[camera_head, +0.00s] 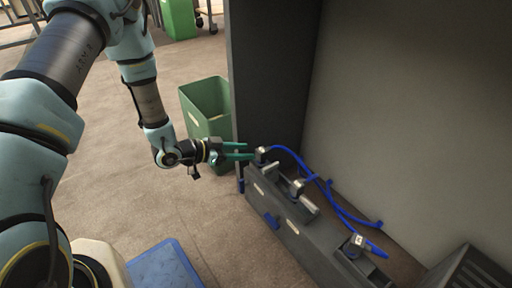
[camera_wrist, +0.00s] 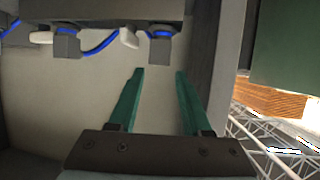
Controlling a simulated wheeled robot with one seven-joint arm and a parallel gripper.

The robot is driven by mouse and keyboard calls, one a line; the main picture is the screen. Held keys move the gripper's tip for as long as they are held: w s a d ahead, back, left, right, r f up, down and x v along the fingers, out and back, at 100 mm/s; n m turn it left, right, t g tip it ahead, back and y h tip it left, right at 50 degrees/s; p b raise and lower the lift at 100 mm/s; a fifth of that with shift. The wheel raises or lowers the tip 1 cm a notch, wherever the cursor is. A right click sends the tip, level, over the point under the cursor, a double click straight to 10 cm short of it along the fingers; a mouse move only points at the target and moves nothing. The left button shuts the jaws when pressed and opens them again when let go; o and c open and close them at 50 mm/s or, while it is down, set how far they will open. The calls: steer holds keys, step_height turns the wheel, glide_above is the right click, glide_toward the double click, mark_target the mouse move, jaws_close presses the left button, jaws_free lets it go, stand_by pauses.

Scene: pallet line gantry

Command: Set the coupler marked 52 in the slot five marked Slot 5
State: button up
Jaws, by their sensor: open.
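My gripper (camera_head: 248,151), with two green fingers, is open and empty at the far end of a dark grey rack (camera_head: 298,233). A grey coupler (camera_head: 262,153) with a blue hose sits there just beyond the fingertips. In the wrist view my gripper (camera_wrist: 159,72) stands apart, with a coupler (camera_wrist: 160,48) ahead between the finger lines. A second coupler (camera_head: 298,186) sits mid-rack. A third coupler (camera_head: 354,246) with a white label sits at the near end. I cannot read the number 52 or the Slot 5 mark on anything.
A dark upright panel (camera_head: 270,75) stands close behind my gripper, and a pale wall (camera_head: 410,110) runs behind the rack. Blue hoses (camera_head: 338,207) lie between rack and wall. A green bin (camera_head: 205,104) stands left of the panel.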

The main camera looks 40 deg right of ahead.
steer(key=shift+v, duration=0.95)
steer(key=w+a+r+n+t+y, duration=0.4)
steer(key=w+a, duration=0.5)
steer(key=w+a+r+n+t+y, duration=0.4)
steer(key=w+a+r, duration=0.1)
steer(key=w+a, duration=0.35)
steer(key=s+a+r+n+g+y, duration=0.1)
steer(key=s+a+r+n+y, duration=0.15)
steer(key=a, duration=0.55)
steer(key=s+a+r+n+y, duration=0.15)
steer(key=a+r+n, duration=0.25)
steer(key=a, duration=0.4)
steer(key=s+a+r+n+g+y, duration=0.1)
steer(key=s+a+r+n, duration=0.3)
steer(key=s, duration=0.6)
steer(key=shift+a+r+n+g, duration=0.2)
steer(key=shift+a+n+g, duration=0.15)
steer(key=shift+a+g, duration=0.6)
